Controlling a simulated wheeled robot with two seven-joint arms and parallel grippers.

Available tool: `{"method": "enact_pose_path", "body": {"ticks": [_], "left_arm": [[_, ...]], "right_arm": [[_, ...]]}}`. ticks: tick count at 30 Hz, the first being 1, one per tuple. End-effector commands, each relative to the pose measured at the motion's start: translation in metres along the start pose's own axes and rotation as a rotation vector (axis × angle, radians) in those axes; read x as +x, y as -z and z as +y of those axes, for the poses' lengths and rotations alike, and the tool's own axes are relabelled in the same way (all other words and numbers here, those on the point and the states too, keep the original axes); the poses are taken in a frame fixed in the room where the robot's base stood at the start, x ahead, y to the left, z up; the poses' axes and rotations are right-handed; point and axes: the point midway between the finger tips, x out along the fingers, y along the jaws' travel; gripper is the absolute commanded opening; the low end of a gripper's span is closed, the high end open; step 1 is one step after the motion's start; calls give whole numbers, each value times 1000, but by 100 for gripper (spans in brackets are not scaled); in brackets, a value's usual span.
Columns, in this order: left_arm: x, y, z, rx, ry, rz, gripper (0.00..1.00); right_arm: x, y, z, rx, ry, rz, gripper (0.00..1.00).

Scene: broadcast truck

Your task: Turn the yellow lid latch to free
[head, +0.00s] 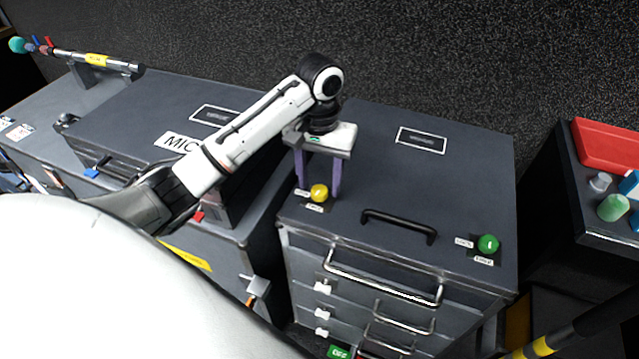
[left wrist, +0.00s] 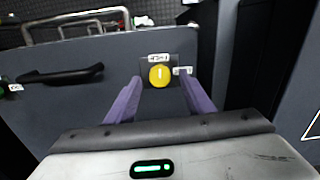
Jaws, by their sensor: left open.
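The yellow lid latch (head: 319,192) is a round knob on the front left of the dark grey case lid (head: 470,160), with small white labels beside it. In the left wrist view the yellow latch (left wrist: 159,75) shows a pale line across its face. My left gripper (head: 319,190) points down over the lid, its purple fingers open. In the left wrist view my left gripper (left wrist: 160,90) has one finger on each side of the latch, with visible gaps. I cannot tell whether the fingertips touch the lid. My right gripper is not in view.
A green knob (head: 488,243) sits at the lid's front right. A black handle (head: 399,226) lies between the knobs. Drawers with metal handles (head: 382,280) are below. Another grey case with a MIC label (head: 178,142) stands left. A red box (head: 607,142) is at right.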

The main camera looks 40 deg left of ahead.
Motion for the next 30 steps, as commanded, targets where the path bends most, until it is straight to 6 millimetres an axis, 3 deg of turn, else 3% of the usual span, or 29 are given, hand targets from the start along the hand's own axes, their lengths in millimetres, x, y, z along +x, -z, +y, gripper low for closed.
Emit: {"method": "enact_pose_path", "body": {"ticks": [6, 12, 18, 30], "left_arm": [[-48, 3, -2, 0, 3, 10, 48], [-76, 1, 0, 1, 1, 6, 48], [-86, 0, 0, -1, 0, 3, 48], [-87, 0, 0, -1, -1, 2, 48]], "right_arm": [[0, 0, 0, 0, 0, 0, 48], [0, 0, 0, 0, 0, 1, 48], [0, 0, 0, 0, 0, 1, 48], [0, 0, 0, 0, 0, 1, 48]]}}
